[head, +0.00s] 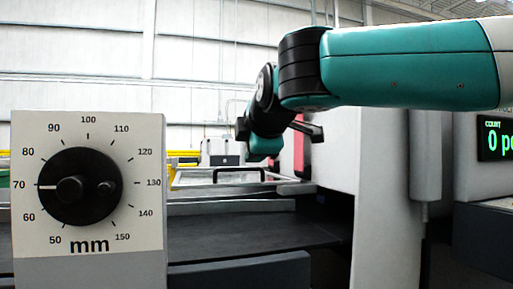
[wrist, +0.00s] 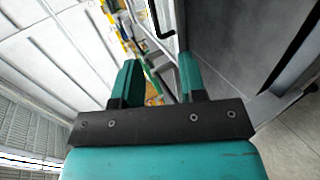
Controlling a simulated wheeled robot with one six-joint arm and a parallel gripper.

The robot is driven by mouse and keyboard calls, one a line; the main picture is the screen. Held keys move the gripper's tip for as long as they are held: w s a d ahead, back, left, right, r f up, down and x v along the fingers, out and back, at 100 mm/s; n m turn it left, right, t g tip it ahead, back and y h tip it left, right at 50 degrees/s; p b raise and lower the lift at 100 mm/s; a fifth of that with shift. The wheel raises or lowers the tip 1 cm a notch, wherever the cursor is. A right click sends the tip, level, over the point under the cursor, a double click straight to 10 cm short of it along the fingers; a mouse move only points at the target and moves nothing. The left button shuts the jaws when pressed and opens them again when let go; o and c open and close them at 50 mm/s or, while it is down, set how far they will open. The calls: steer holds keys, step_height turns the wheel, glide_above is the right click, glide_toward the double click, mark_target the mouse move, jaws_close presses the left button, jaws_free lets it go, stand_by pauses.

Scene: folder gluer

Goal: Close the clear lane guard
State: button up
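The clear lane guard (head: 196,179) shows in the head view as a thin pale frame with a see-through panel, low over the machine bed. It looks nearly flat, but I cannot tell its exact angle. Its black bar handle (head: 239,169) stands at the frame, and it also shows at the top of the wrist view (wrist: 158,22). My gripper (wrist: 160,72) is open and empty, its two teal-and-black fingers apart. The handle lies beyond the fingertips and is not between them. In the head view my arm's end is above and behind the guard; the fingertips cannot be made out.
A dial panel (head: 88,235) marked in mm, its pointer near 70, stands at the front left. A tall pale housing (head: 385,190) rises right of the guard, with a green count display (head: 497,138) farther right. A dark bed (head: 245,236) lies below the guard.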

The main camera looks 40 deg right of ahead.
steer(key=shift+b+v, duration=1.15)
steer(key=shift+b, duration=2.35)
